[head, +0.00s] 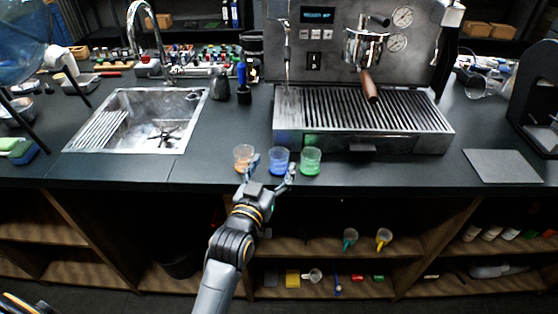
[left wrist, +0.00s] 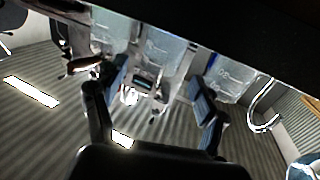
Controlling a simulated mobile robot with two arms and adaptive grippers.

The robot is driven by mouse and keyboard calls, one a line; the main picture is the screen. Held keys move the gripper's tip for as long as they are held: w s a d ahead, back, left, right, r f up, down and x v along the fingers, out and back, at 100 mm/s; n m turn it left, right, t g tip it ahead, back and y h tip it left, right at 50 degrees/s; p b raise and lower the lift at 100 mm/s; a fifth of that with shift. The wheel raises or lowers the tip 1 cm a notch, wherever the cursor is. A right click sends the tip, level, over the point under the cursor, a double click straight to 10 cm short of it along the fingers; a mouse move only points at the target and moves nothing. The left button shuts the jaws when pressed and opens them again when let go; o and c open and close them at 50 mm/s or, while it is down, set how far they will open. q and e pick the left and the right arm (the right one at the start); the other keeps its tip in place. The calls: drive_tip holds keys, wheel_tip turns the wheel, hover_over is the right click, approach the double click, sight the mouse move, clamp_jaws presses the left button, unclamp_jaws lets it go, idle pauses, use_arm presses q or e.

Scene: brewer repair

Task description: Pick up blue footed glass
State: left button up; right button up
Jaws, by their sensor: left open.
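The blue footed glass (head: 279,162) stands upright on the dark counter near its front edge, the middle one of three small glasses. My left gripper (head: 273,168) reaches up from the front edge with its fingers spread open, one on each side of the blue glass's near side. I cannot tell if they touch it. In the left wrist view my open fingers (left wrist: 160,90) show with a clear, colourless-looking glass (left wrist: 163,50) beyond and between them, and glasses to either side.
An orange glass (head: 243,156) stands close left of the blue one, and a green glass (head: 311,160) close right. The espresso machine's drip tray (head: 360,120) is behind. A sink (head: 140,120) lies to the left. Open shelves (head: 340,245) are below the counter.

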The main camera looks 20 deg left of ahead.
use_arm(q)
drive_tip(key=shift+w, duration=1.2)
drive_tip(key=shift+s, duration=0.1)
drive_tip(key=c, duration=1.3)
drive_tip(key=shift+o, duration=0.2)
